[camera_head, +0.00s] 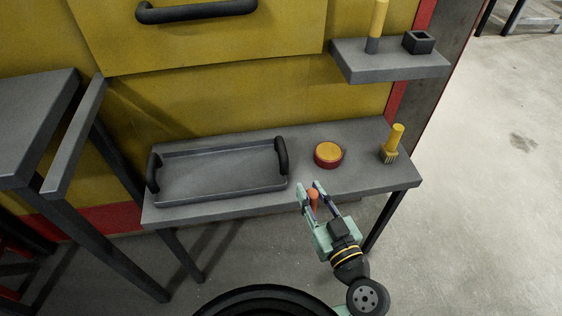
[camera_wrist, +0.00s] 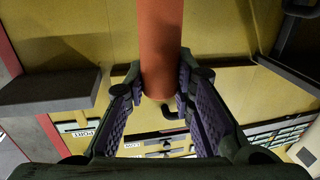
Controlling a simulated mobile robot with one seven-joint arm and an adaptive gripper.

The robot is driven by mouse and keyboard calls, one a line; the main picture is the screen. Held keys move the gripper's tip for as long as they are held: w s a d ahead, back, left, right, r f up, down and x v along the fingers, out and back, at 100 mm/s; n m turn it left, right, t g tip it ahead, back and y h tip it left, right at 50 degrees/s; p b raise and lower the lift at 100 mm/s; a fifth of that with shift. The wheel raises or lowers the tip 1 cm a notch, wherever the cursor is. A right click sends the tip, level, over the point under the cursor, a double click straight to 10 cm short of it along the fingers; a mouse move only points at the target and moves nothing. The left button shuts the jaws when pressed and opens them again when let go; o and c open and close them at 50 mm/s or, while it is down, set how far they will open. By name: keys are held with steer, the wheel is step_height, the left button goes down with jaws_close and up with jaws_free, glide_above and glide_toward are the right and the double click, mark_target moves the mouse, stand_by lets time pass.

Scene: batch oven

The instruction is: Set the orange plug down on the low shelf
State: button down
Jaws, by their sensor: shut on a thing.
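The orange plug (camera_head: 313,202) is held between the fingers of my gripper (camera_head: 311,190), which is shut on it. In the wrist view the plug (camera_wrist: 160,45) is a smooth orange cylinder standing out between the finger pads. The low shelf (camera_head: 310,187) is a grey slab on dark legs in front of the yellow oven. My gripper is at the shelf's front edge, right of the tray. The head view does not show clearly how high the plug is or whether it touches the shelf.
On the low shelf are a grey tray (camera_head: 220,197) with black handles, a red and yellow round tin (camera_head: 328,155) and a yellow-handled brush (camera_head: 394,138). A higher small shelf (camera_head: 395,66) holds a black square holder (camera_head: 418,42) and a yellow-handled tool (camera_head: 378,22).

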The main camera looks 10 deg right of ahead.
steer(key=shift+w+r, duration=0.3)
steer(key=shift+r, duration=0.1)
steer(key=w+d+f+p, duration=0.1)
steer(key=w+d+p, duration=0.1)
steer(key=w, duration=0.2)
steer(key=w+d+f+p, duration=0.1)
steer(key=w+f+p, duration=0.1)
steer(key=w, duration=0.3)
steer(key=w+d+f+p, duration=0.1)
steer(key=w+d+p, duration=0.1)
steer(key=w, duration=0.3)
steer(key=shift+w+d+f+p, duration=0.1)
steer(key=shift+d+f+p, duration=0.2)
steer(key=shift+f+p, duration=0.1)
steer(key=shift+f, duration=0.25)
steer(key=shift+f+b, duration=0.25)
steer(key=shift+b, duration=0.15)
steer(key=c, duration=1.4)
jaws_free()
steer(key=shift+r, duration=0.1)
steer(key=shift+o, duration=0.2)
